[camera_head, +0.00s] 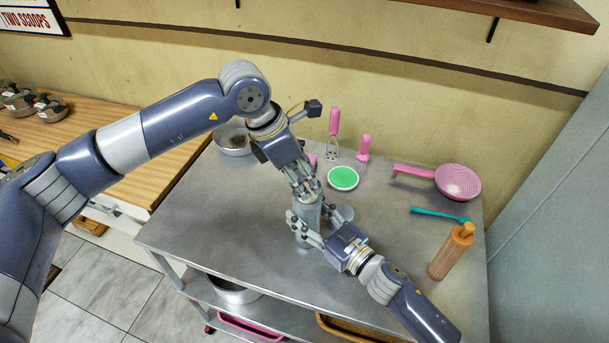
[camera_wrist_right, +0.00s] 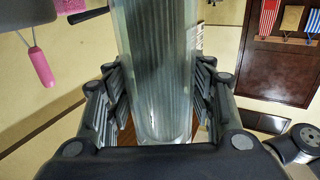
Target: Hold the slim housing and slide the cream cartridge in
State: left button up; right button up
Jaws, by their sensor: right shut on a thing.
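The slim housing (camera_head: 307,213) is a grey cylinder standing upright near the middle of the metal table. It fills the middle of the right wrist view as a ribbed, translucent tube (camera_wrist_right: 155,70). My right gripper (camera_head: 307,228) is around its lower part, with fingers on both sides, and is shut on it. My left gripper (camera_head: 307,192) points down right over the housing's top. Its fingers hide the opening, and I cannot tell whether they hold anything. I cannot make out the cream cartridge; it may be hidden there.
Behind the grippers are a green-topped round dish (camera_head: 343,178), pink-handled tools (camera_head: 334,121) and a metal bowl (camera_head: 233,141). The table's front left is clear.

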pick_arm(q)
jog(key=v, duration=1.1)
jog(key=shift+r, duration=0.3)
jog(key=shift+a, duration=0.1)
pick_arm(e)
jog(key=o, duration=1.3)
jog(key=shift+c, duration=0.2)
jog(key=shift+s+d, duration=0.1)
jog(key=v, duration=1.1)
jog(key=shift+s+d, duration=0.2)
jog(key=shift+s, duration=0.1)
pick_arm(q)
jog(key=shift+f, duration=0.1)
pick_arm(e)
jog(key=shift+s, duration=0.1)
